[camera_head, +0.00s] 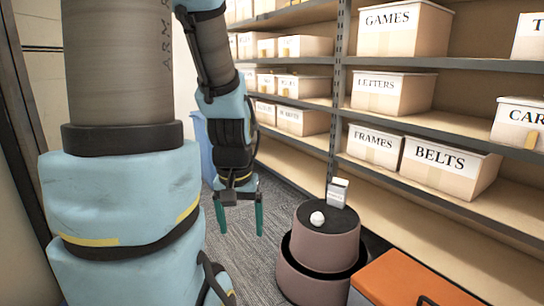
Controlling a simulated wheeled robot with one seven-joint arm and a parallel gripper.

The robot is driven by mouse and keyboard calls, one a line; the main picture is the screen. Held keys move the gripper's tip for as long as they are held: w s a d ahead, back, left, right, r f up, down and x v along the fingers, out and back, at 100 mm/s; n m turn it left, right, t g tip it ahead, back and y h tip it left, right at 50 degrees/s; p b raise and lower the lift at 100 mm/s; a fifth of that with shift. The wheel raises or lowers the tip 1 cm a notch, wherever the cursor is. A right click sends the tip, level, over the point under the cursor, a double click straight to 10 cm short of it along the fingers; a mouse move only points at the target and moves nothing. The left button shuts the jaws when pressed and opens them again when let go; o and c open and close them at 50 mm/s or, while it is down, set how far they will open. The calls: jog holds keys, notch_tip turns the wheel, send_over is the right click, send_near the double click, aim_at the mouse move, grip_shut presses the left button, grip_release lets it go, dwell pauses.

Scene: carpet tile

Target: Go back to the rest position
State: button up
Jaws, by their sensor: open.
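My gripper (240,217) hangs downward near the middle of the picture, with its two green fingers apart and nothing between them. It is above the grey carpet, to the left of a round brown two-tier stand (312,264). My arm rises from the lower left and bends down to the gripper.
A small white ball (317,218) and a small white box (337,192) sit on the stand's dark top. An orange surface (405,281) is at lower right. A blue bin (204,150) stands behind my arm.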

notch_tip(320, 180, up, 34)
jog(key=p, duration=3.3)
jog(key=shift+r, duration=0.2)
